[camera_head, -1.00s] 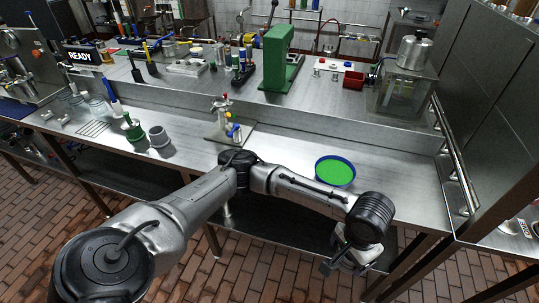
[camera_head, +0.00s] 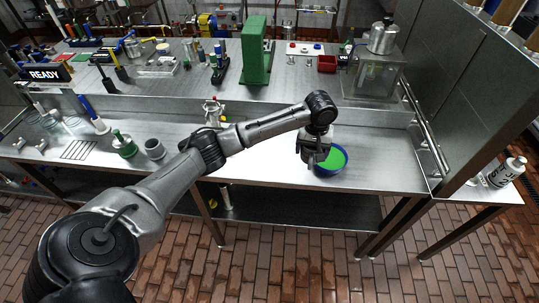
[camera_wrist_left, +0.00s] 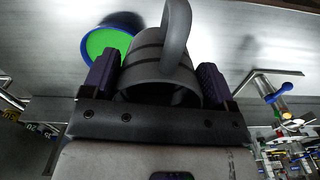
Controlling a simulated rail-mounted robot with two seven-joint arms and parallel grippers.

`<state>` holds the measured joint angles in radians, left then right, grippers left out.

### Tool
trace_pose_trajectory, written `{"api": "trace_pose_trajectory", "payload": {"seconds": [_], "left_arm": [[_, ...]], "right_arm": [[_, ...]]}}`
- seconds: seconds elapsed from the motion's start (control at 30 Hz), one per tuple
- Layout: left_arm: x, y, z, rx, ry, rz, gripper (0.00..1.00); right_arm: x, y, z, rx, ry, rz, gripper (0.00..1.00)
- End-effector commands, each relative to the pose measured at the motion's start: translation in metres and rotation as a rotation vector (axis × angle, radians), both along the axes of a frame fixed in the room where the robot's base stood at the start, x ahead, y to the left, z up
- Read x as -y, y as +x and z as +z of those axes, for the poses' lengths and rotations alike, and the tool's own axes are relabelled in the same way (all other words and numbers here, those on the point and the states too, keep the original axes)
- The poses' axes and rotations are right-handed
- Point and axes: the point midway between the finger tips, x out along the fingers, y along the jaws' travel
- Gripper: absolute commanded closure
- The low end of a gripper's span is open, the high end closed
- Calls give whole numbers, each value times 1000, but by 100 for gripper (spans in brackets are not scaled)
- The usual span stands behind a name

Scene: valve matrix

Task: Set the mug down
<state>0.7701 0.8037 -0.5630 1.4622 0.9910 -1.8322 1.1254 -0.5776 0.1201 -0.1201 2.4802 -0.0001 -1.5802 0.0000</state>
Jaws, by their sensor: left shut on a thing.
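In the left wrist view, a dark grey mug (camera_wrist_left: 150,68) with a large loop handle sits between the purple finger pads of my left gripper (camera_wrist_left: 158,78). The gripper is shut on it. In the head view, my left gripper (camera_head: 314,158) hangs over the lower counter, overlapping the left side of a round green disc with a blue rim (camera_head: 336,159). The held mug is hard to make out there. In the wrist view the disc (camera_wrist_left: 104,42) shows beside the mug, partly behind a finger. I cannot tell the mug's height above the counter. My right gripper is not in view.
A grey cup-like vessel (camera_head: 154,149) and a green-based item (camera_head: 124,144) stand on the counter to the left. A small valve stand (camera_head: 213,112) is behind my arm. A rail (camera_head: 418,119) bounds the right side. Counter (camera_head: 385,170) right of the disc is clear.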

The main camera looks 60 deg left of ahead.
Motion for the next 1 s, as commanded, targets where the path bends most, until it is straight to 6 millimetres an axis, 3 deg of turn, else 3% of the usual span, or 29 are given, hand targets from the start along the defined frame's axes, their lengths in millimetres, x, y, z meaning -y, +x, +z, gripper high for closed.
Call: {"api": "trace_pose_trajectory", "payload": {"seconds": [0.1, 0.27, 0.7, 1.0], "left_arm": [[-24, -1, -4, -3, 0, 71, 43], [-44, -5, -11, -1, 1, 118, 43], [-117, -48, -62, -3, 3, 129, 43], [-142, -63, -78, 0, 0, 126, 43]], "right_arm": [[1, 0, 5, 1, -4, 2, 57], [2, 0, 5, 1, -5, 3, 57], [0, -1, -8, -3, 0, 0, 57], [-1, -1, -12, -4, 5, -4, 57]]}}
